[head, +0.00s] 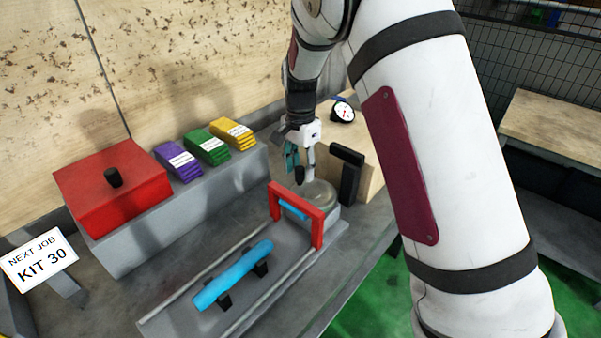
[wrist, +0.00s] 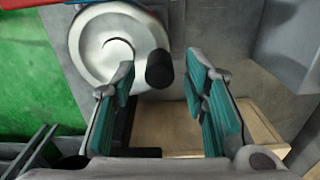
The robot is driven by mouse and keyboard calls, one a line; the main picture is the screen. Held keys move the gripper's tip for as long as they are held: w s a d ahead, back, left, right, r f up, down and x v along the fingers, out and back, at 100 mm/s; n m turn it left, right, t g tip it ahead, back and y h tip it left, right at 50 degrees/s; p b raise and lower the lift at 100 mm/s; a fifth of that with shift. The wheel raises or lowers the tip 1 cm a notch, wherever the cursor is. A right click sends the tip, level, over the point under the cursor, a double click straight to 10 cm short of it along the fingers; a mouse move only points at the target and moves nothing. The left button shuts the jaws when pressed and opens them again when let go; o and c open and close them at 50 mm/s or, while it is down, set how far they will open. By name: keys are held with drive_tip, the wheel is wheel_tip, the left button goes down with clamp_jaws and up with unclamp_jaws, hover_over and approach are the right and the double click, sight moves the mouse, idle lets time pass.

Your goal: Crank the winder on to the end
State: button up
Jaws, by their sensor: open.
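The winder is a round pale metal disc (wrist: 93,45) in the wrist view, with a dark crank knob (wrist: 160,68) standing off its rim. In the head view the winder (head: 322,196) is a grey drum at the right end of the bed, below my gripper (head: 299,165). My gripper is open with teal pads; in the wrist view its fingers (wrist: 163,88) stand left and right of the line to the knob. The knob lies just beyond the fingertips, between them in the picture. I see no contact. The arm hides part of the area in the head view.
A red frame (head: 319,232) stands beside the drum. A blue bar (head: 232,275) rests on black supports between rails. A black bracket (head: 349,178) and a dial gauge (head: 343,112) are close on the right. A red box (head: 140,190) and coloured stacks (head: 208,148) sit behind.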

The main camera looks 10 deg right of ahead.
wheel_tip(320, 180, up, 10)
drive_tip(key=shift+f, duration=0.1)
idle(0.4)
